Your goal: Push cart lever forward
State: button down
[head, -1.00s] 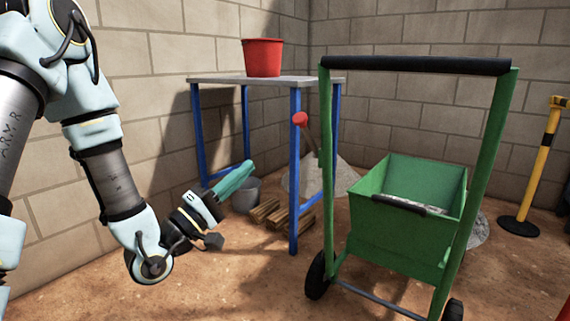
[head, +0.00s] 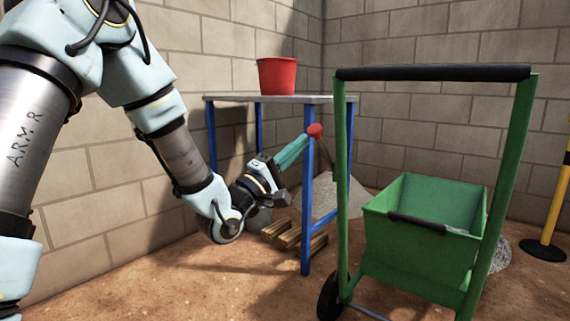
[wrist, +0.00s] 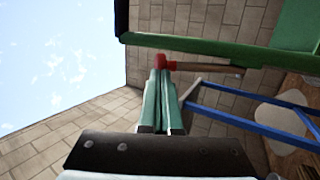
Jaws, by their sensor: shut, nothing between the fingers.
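The green cart (head: 522,120) stands at the right with a black handle bar across its top. Its lever has a red knob (head: 315,130) beside the left upright, and the lever's rod is mostly hidden in the head view. In the wrist view the red knob (wrist: 166,62) and its brown rod (wrist: 210,67) lie just beyond my fingertips. My gripper (head: 304,140) is shut and empty, with its teal fingers pointing at the knob. The tips look at or very close to the knob; I cannot tell if they touch.
A blue-legged table (head: 308,220) stands behind, bearing a red bucket (head: 277,76). A yellow and black post (head: 556,205) stands at the far right. Block walls close the back and left.

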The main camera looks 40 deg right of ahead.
aim_at(309, 131)
jog(key=shift+d+r, duration=0.2)
jog(key=shift+d, duration=0.25)
jog(key=shift+r, duration=0.1)
jog(key=d+r+y+p, duration=0.1)
jog(key=p, duration=0.3)
jog(key=d+r+y+p, duration=0.1)
jog(key=r+p, duration=0.1)
jog(key=p, duration=0.1)
jog(key=r+y+p, duration=0.1)
jog(key=p, duration=0.3)
jog(key=shift+w+d+r+n+p, duration=0.25)
jog(key=shift+w+d+n+p, duration=0.1)
jog(key=shift+w+d+n, duration=0.05)
jog(key=d+r+y+p, duration=0.1)
jog(key=p, duration=0.2)
jog(key=d+y+p, duration=0.1)
jog(key=p, duration=0.3)
jog(key=shift+w+d+r, duration=0.3)
jog(key=shift+w+r, duration=0.05)
jog(key=shift+r, duration=0.05)
jog(key=shift+w+d+r+n+g+y+p, duration=0.15)
jog(key=shift+w+d+y+p, duration=0.25)
jog(key=shift+d+y+p, duration=1.1)
jog(key=shift+w+d+r+n+g+y+p, duration=0.15)
jog(key=shift+w+d+y+p, duration=0.25)
jog(key=shift+d+p, duration=2.1)
jog(key=shift+w+d+r+n+g+y+p, duration=0.15)
jog(key=shift+w+d+y+p, duration=0.5)
jog(key=shift+p, duration=2.55)
